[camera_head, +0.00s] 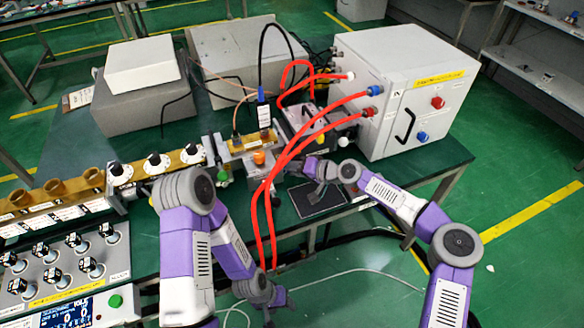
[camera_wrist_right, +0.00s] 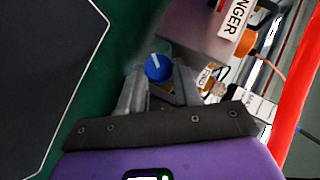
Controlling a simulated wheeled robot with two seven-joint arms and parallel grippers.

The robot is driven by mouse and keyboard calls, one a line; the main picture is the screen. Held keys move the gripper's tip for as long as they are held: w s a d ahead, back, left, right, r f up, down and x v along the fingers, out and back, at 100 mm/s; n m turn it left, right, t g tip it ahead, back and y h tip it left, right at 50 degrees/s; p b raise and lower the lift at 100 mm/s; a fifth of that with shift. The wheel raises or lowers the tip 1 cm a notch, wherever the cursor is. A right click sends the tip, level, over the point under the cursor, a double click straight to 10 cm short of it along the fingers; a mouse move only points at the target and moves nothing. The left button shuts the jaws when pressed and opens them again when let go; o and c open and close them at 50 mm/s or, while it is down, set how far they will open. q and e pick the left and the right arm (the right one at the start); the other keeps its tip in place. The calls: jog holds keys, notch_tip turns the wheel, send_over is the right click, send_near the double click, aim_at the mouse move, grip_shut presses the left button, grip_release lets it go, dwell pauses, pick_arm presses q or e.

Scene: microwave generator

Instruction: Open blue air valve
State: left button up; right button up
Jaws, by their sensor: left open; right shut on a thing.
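The blue valve knob (camera_wrist_right: 158,68), with a white pointer line, sits between the two fingers of my right gripper (camera_wrist_right: 158,76) in the right wrist view. The gripper is shut on it, and the white line points up towards the picture's top. In the head view my right gripper (camera_head: 308,170) is beside the brass-and-grey apparatus at the front of the bench, and the blue knob is hidden there. My left gripper (camera_head: 268,303) is open and empty, low in front of the bench edge, away from the valve.
Red hoses (camera_head: 270,190) run from the white cabinet (camera_head: 400,70) down past both arms. A dark flat plate (camera_head: 318,199) lies on the green bench near my right gripper. An orange knob (camera_wrist_right: 245,42) is close to the right gripper. Control panels stand at the left.

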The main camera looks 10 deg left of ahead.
jog(key=o, duration=1.1)
jog(key=shift+c, duration=0.2)
